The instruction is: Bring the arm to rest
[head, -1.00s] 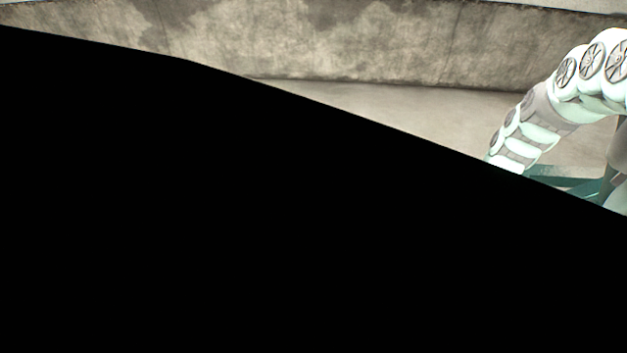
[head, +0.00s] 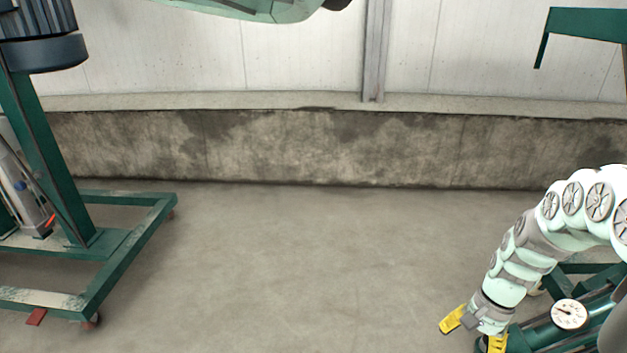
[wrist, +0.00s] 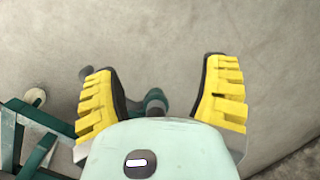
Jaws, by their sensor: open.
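My gripper (head: 474,331) is at the lower right of the head view, at the end of my pale green arm, which bends down from the right edge. Its yellow fingers stand apart with nothing seen between them. In the wrist view my gripper (wrist: 160,88) shows both ridged yellow fingers spread wide above the grey floor. A dark green rounded part lies below, between the fingers. Part of the gripper is cut off at the bottom of the head view.
A green wheeled frame (head: 128,250) stands at the left. A green machine with a round gauge (head: 569,314) is close to my gripper at the lower right. A pale green shape (head: 255,8) hangs at the top. The concrete floor (head: 290,270) in the middle is clear, up to a low wall (head: 280,148).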

